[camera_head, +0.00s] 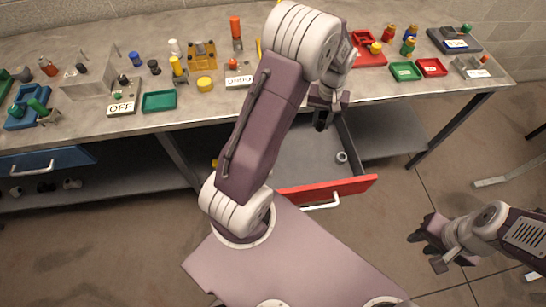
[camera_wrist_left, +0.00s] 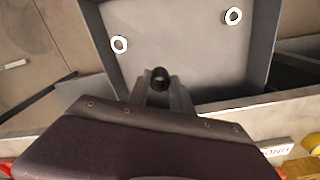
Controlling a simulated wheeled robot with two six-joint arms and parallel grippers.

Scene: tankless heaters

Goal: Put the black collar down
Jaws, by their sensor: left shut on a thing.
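The black collar (camera_wrist_left: 160,78) is a small dark ring. My left gripper (camera_wrist_left: 160,88) is shut on it, and the collar shows between the fingertips in the wrist view. In the head view my left gripper (camera_head: 324,106) hangs in front of the bench edge, over the back of the open red-fronted drawer (camera_head: 328,190); the dark collar (camera_head: 320,123) shows small at its tips. The drawer's grey floor (camera_wrist_left: 180,55) lies beyond the collar in the wrist view. My right gripper (camera_head: 427,248) is open and empty, low at the right, away from the bench.
One white ring (camera_wrist_left: 119,44) and another white ring (camera_wrist_left: 233,16) lie apart in the drawer; much of its floor is bare. The bench top (camera_head: 290,97) carries several coloured parts, trays and labelled blocks. A blue-fronted drawer (camera_head: 50,160) is at the left.

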